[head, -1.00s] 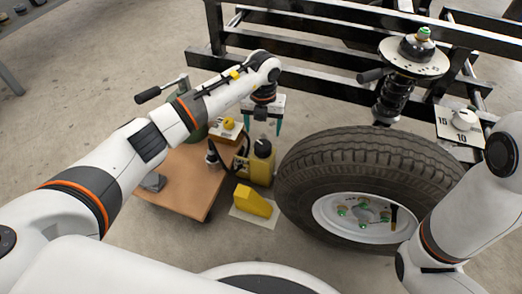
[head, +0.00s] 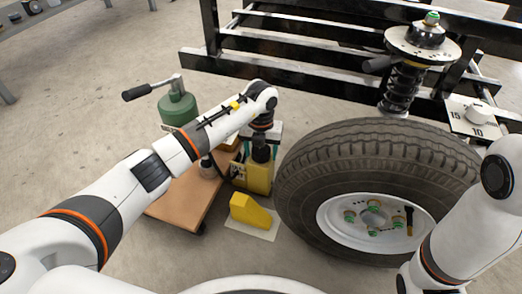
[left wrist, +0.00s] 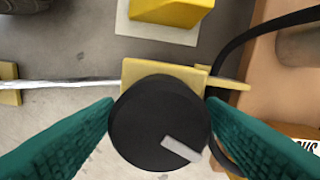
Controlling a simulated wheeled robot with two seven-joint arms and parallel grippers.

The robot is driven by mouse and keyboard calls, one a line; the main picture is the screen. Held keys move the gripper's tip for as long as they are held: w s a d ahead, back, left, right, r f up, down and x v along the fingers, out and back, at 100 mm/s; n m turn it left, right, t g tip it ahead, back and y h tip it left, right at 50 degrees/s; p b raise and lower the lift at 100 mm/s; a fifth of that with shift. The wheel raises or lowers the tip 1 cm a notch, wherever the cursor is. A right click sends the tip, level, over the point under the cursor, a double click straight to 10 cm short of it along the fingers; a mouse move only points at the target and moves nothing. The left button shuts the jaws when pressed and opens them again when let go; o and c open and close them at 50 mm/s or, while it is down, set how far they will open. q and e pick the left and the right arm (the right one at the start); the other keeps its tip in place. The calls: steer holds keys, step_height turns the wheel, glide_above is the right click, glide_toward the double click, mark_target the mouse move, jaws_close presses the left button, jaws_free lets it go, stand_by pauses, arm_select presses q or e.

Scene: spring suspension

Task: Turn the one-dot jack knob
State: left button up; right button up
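A round black knob (left wrist: 150,125) with a pale grey pointer bar sits on a yellow block in the left wrist view. No dot mark is visible on it. In the head view it tops a yellow jack unit (head: 259,178) left of the tire, mostly beneath my gripper. My left gripper (left wrist: 161,102) has its teal fingers apart, one on each side of the knob, with tips close to its edge. I cannot tell whether they touch it. In the head view the left gripper (head: 262,148) points down over the jack. My right arm shows at the right; its gripper is out of view.
A large tire (head: 375,155) stands close right of the jack. A yellow wedge (head: 250,210) lies in front on a pale plate. A brown cart (head: 180,205) and a green cylinder (head: 177,108) are left. A black frame (head: 300,72) and a spring strut (head: 402,88) stand behind.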

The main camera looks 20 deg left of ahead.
arm_select(q)
steer(key=c, duration=0.7)
steer(key=shift+r+m+p, duration=0.2)
steer(key=shift+m+p, duration=0.5)
steer(key=shift+p, duration=0.25)
steer(key=shift+m+p, duration=1.1)
steer(key=shift+m, duration=0.1)
steer(key=shift+m+p, duration=0.65)
steer(key=shift+m, duration=0.45)
steer(key=shift+f+m+p, duration=0.15)
steer(key=shift+m+p, duration=0.35)
steer(key=shift+m, duration=0.9)
steer(key=o, duration=1)
steer(key=shift+c, duration=0.2)
